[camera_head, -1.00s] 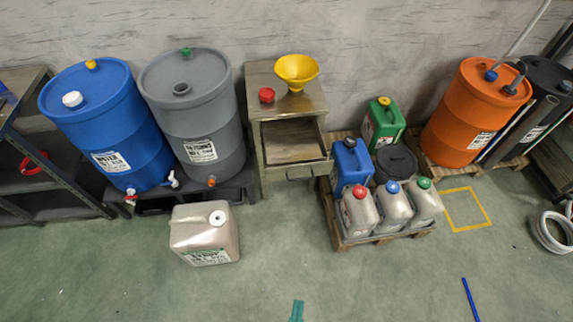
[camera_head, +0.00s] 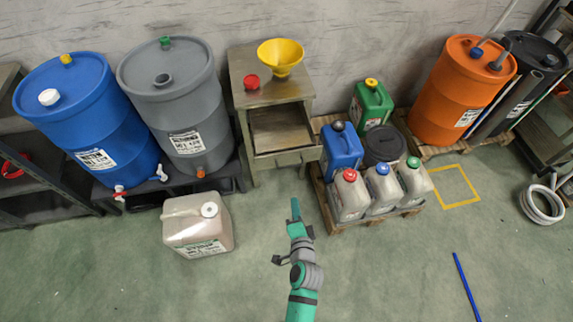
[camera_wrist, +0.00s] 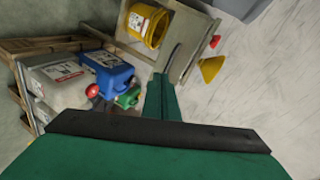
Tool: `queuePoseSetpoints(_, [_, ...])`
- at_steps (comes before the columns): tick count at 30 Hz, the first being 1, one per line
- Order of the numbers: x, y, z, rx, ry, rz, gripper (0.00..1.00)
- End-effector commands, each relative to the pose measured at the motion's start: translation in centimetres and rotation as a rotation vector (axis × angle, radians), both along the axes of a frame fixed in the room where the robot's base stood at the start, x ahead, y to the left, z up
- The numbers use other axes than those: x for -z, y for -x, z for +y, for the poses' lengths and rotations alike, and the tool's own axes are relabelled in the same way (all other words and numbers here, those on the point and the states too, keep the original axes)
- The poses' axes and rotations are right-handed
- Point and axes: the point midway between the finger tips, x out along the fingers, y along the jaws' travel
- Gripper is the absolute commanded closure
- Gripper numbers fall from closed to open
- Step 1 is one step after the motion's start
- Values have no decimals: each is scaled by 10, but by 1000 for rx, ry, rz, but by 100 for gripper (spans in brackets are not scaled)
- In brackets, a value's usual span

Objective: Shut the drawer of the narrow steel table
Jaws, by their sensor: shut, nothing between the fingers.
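The narrow steel table (camera_head: 238,68) stands against the wall between the grey drum and the pallet of cans. Its drawer (camera_head: 287,158) is pulled out toward the front, and the inside looks empty. My gripper (camera_head: 295,207) is shut and empty, in front of the drawer and apart from it in the head view. In the wrist view my green gripper (camera_wrist: 162,82) points toward the steel table (camera_wrist: 197,45), which appears tilted. Whether the fingertips touch anything cannot be told there.
A yellow funnel (camera_head: 281,56) and a red cap (camera_head: 251,82) are on the tabletop. A beige can (camera_head: 197,226) stands on the floor at left. A pallet (camera_head: 322,200) with several cans stands close at right. A yellow bucket (camera_wrist: 147,24) shows in the wrist view.

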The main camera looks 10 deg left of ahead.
Motion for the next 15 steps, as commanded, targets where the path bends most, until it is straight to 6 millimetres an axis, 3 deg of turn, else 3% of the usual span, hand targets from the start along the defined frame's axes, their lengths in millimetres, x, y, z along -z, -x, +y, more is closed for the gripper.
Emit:
queuePoseSetpoints(1, [-5, -21, 3, -3, -56, 1, 100])
queuePoseSetpoints(6, [-14, -60, 15, -20, -205, 21, 100])
queuePoseSetpoints(15, [-17, -87, 24, -31, -271, 32, 100])
